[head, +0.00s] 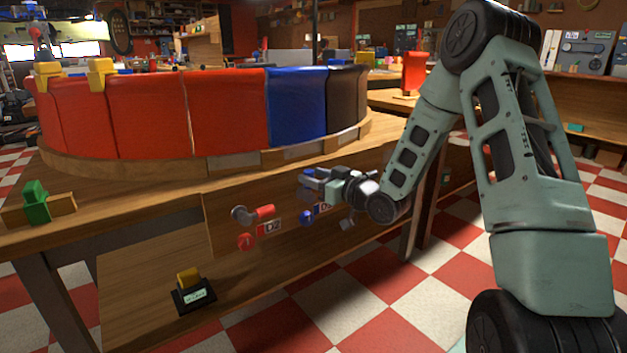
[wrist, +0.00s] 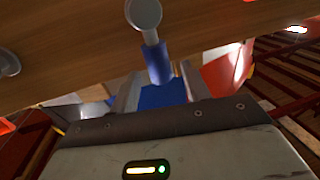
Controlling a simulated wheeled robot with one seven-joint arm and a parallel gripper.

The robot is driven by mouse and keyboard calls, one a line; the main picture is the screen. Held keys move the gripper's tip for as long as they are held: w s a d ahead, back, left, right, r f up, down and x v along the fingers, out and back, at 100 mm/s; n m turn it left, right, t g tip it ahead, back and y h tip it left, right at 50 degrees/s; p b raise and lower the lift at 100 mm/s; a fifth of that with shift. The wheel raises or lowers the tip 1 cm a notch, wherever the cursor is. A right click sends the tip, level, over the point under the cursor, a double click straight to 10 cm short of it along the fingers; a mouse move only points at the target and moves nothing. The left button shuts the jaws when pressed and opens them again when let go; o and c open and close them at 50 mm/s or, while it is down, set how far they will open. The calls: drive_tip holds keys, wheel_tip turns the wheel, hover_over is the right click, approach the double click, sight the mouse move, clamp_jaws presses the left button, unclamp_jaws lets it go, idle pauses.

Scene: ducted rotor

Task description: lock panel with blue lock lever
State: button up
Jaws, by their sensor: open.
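The blue lock lever has a grey round pivot and a blue handle (wrist: 157,62). In the wrist view it hangs from the wooden side board, with the handle's end between my gripper's fingers. My gripper (wrist: 157,90) is open, one finger on each side of the handle; I cannot tell whether either touches it. In the head view my gripper (head: 309,185) is at the bench's side board, and the lever is hard to tell apart from it. The blue panel (head: 297,104) stands upright in the curved row on the bench, between a red and a dark brown panel.
A red lever (head: 264,212) points right on the same board, left of my gripper, above a round red marker (head: 246,241). A yellow-topped block (head: 189,280) sits on the lower shelf. A green block (head: 35,193) stands at the bench's left. The checkered floor in front is clear.

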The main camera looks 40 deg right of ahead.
drive_tip(key=shift+w+a, duration=0.1)
drive_tip(key=shift+w, duration=0.35)
clamp_jaws()
drive_tip(key=d+f+m+t+h+p, duration=0.2)
drive_tip(key=d+f+m+p, duration=0.4)
drive_tip(key=m, duration=1.4)
drive_tip(key=shift+d+f+t+h+p, duration=0.15)
drive_tip(key=shift+f+t+h+p, duration=0.15)
drive_tip(key=shift+f+h+p, duration=0.25)
